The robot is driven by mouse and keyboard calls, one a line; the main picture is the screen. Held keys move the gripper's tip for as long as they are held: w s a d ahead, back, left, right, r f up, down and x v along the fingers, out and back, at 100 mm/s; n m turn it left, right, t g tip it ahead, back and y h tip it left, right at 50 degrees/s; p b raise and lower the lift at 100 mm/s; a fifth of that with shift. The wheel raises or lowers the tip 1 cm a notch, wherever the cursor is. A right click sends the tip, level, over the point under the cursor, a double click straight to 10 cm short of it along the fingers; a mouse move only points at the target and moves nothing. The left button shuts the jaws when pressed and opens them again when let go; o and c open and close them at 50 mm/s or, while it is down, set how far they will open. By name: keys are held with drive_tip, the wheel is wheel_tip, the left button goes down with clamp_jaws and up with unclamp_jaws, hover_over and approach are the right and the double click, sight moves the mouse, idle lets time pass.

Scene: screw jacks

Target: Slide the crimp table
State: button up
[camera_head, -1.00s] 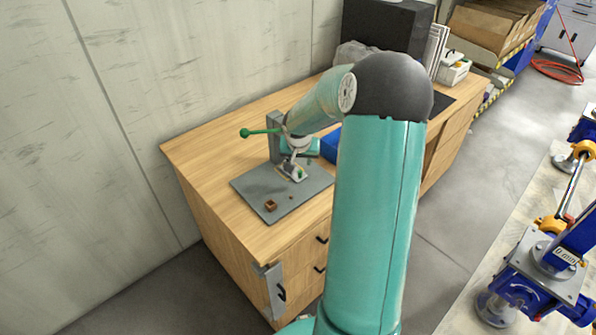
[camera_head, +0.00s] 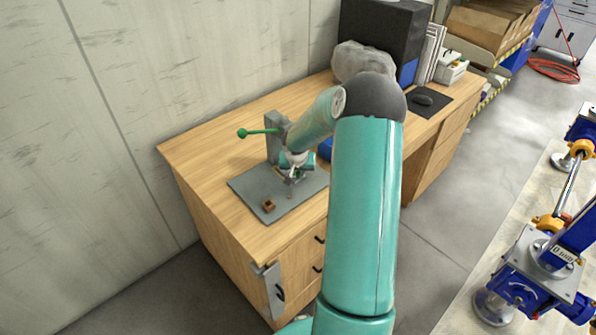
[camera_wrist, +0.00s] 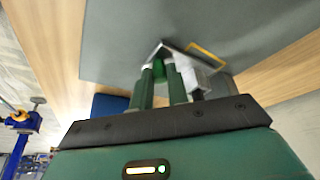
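The press (camera_head: 277,138) stands on the grey base plate (camera_head: 247,188) on the wooden bench, with its green-ended lever (camera_head: 258,132) reaching left. The crimp table looks like the small metal piece with a yellow edge (camera_wrist: 207,54) in the wrist view, low over the grey plate. A green knob (camera_wrist: 158,70) sits beside this metal piece, between my two green fingers. My gripper (camera_wrist: 158,72) appears shut on the knob, which fills the gap between the fingertips. In the head view my gripper (camera_head: 292,176) is low in front of the press and hides much of the crimp table.
A small brown block (camera_head: 268,205) lies near the plate's front corner. The bench (camera_head: 205,165) has free room left of the plate. A black box (camera_head: 385,35), a grey covered lump (camera_head: 362,62) and a mouse on a dark mat (camera_head: 425,105) are farther back. The wall is behind.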

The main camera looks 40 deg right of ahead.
clamp_jaws()
drive_tip(key=s, duration=0.8)
drive_tip(key=o, duration=0.5)
unclamp_jaws()
drive_tip(key=shift+s, duration=0.1)
drive_tip(key=shift+o, duration=0.4)
drive_tip(key=shift+r, duration=0.1)
drive_tip(key=shift+a+r, duration=0.1)
drive_tip(key=shift+r, duration=0.15)
drive_tip(key=v, duration=1.3)
